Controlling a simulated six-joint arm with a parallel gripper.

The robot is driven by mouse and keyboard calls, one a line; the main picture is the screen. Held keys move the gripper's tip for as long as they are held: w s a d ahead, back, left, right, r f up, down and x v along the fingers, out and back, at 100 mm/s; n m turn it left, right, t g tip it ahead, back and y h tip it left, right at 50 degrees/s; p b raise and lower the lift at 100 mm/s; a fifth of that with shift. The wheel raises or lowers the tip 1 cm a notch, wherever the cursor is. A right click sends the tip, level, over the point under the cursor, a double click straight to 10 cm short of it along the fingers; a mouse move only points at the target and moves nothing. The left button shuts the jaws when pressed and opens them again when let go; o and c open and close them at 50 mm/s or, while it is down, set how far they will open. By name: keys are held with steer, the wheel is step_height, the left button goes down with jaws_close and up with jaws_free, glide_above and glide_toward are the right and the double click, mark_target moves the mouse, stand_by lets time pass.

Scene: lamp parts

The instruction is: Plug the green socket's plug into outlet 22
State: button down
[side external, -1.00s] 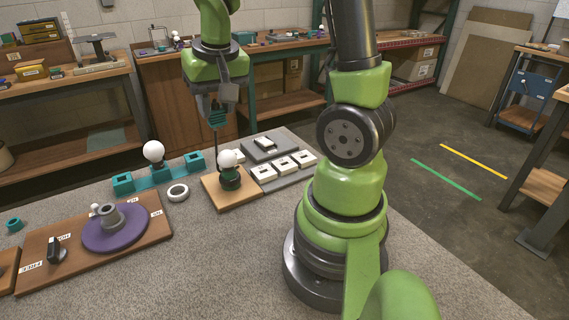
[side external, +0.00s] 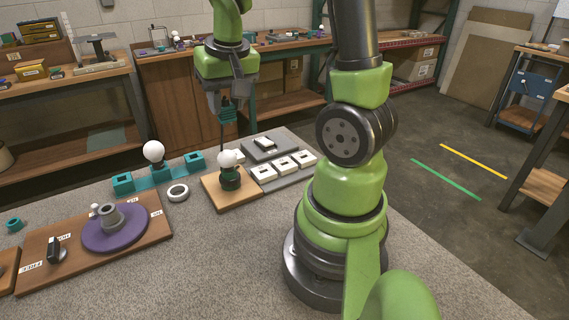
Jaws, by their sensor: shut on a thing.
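My gripper (side external: 225,101) is shut on a teal plug (side external: 228,114) and holds it in the air above the wooden board. A dark cord (side external: 222,137) hangs from the plug toward the green socket (side external: 231,179). The green socket stands on the wooden board (side external: 224,201) with a white bulb (side external: 228,159) in it. To its right, several white outlets, such as the middle one (side external: 285,166), sit in a row on a grey strip. They are apart from the plug. No outlet number is readable, so I cannot tell which is 22.
A grey plate (side external: 258,154) with a white block lies behind the outlets. To the left are a white ring (side external: 178,193), a teal holder (side external: 161,173) with a bulb, and a wooden board with a purple disc (side external: 115,231). The table front is clear.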

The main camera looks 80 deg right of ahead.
steer(key=s+d, duration=0.8)
steer(key=d, duration=0.4)
steer(key=shift+d, duration=0.3)
stand_by(5.8)
stand_by(0.7)
